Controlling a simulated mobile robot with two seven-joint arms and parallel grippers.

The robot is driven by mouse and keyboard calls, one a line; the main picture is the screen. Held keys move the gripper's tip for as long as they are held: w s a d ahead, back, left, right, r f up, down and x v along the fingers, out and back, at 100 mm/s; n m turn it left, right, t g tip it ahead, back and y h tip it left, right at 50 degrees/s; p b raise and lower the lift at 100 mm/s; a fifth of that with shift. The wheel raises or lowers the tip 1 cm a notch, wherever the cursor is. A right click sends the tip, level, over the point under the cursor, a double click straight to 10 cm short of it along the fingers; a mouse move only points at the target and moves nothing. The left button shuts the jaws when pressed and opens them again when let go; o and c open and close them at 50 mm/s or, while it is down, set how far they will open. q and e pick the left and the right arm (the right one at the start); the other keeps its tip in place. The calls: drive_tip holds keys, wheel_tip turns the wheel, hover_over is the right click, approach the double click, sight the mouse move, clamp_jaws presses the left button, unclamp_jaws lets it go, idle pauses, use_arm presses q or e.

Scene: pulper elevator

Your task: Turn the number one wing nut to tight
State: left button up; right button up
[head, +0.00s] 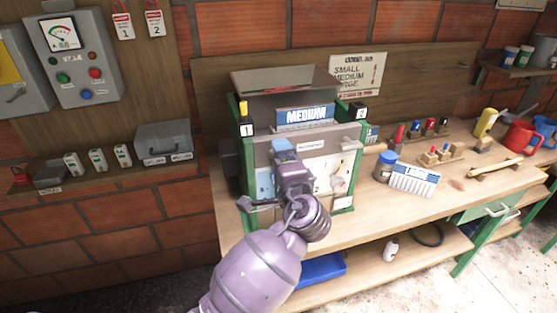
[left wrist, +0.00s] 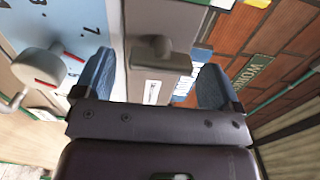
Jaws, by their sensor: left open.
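The green-framed machine (head: 342,202) stands on the bench, with a black "1" plate (head: 247,130) at its left post and a "2" plate (head: 357,111) at its right. My left gripper (head: 285,146) is in front of the machine, its blue fingertips near the upper front. In the left wrist view, my left gripper (left wrist: 157,82) is open, and a grey-brown winged piece (left wrist: 160,55), which looks like a wing nut, shows between and beyond the fingers. No number is readable on it, and I cannot tell whether a finger touches it. My right gripper is not in view.
A grey knob (left wrist: 38,68) beside a numbered dial face is close to the left finger. A "MEDIUM" sign (head: 306,115) sits atop the machine. A jar (head: 386,166) and a white rack (head: 414,180) stand to the right on the bench.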

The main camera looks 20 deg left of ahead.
use_arm(q)
drive_tip(key=b+v, duration=0.1)
drive_tip(key=v, duration=0.8)
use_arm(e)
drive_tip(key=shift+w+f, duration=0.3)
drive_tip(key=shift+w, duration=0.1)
use_arm(q)
drive_tip(key=w+d+f+t+h, duration=0.2)
drive_tip(key=w+d+f+h, duration=0.15)
drive_tip(key=h, duration=0.45)
wheel_tip(320, 180, down, 7)
drive_tip(key=s+a+n+g+h, duration=0.1)
drive_tip(key=a+n+h, duration=0.1)
drive_tip(key=n+h, duration=0.15)
drive_tip(key=s+a+f+n+g+y+b, duration=0.1)
drive_tip(key=s+a+f+n+g, duration=0.3)
drive_tip(key=s+a+f, duration=1.4)
wheel_tip(320, 180, down, 2)
drive_tip(key=s+n, duration=0.3)
drive_tip(key=shift+y, duration=0.35)
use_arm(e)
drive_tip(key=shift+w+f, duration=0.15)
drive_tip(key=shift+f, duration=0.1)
